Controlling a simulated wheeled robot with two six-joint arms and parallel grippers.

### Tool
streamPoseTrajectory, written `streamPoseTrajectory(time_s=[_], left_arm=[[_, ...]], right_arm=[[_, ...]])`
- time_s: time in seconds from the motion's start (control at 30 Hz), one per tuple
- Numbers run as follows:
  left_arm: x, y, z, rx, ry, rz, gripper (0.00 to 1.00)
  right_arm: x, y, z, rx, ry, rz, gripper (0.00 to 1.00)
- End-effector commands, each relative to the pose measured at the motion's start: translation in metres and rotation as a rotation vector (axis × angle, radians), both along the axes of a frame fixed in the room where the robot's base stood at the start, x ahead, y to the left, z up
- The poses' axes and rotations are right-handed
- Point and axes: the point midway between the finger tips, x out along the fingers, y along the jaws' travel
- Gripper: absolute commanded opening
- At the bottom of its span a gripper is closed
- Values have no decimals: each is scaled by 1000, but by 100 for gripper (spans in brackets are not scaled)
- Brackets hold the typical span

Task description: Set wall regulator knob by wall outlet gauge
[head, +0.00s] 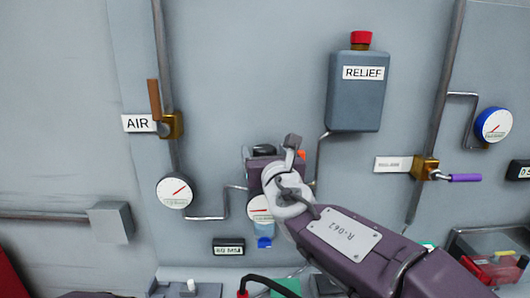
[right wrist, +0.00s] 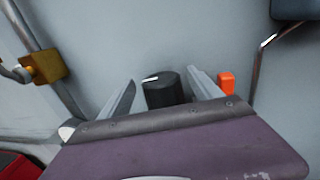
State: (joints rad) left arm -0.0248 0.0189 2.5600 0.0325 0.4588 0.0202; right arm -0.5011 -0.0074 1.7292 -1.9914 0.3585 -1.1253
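The black regulator knob (head: 264,150) is on the wall, partly behind my right gripper (head: 286,162). In the right wrist view the knob (right wrist: 164,92) has a white pointer mark aimed left. It sits between the two spread fingers, with a gap visible on each side. My right gripper is open and holds nothing. A round white gauge (head: 257,207) below the regulator is partly covered by my gripper, and its reading cannot be made out. Another white gauge (head: 174,191) to the left has a red needle pointing up right. My left gripper is not in view.
An orange part (right wrist: 226,82) is just right of the right finger. The AIR valve handle (head: 154,99), RELIEF tank (head: 356,92), purple-handled valve (head: 464,177) and blue-rimmed gauge (head: 494,125) are on the wall. A tray of coloured items (head: 492,245) is at lower right.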

Motion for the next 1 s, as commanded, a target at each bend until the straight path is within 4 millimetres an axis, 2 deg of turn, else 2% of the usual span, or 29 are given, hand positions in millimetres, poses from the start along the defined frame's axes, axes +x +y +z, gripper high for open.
streamPoseTrajectory(time_s=[0.03, 0.2, 0.37, 0.57, 0.77, 1.0], left_arm=[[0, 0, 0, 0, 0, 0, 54], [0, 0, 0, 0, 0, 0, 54], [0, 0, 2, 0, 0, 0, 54], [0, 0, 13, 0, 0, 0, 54], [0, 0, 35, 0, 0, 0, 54], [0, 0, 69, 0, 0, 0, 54]], right_arm=[[0, 0, 0, 0, 0, 0, 58], [0, 0, 0, 0, 0, 0, 12], [0, 1, 0, -1, 1, -6, 12], [-1, 3, 3, -1, 3, -66, 12], [-1, 7, 4, -5, 4, -207, 13], [0, 11, 6, -6, 4, -433, 13]])
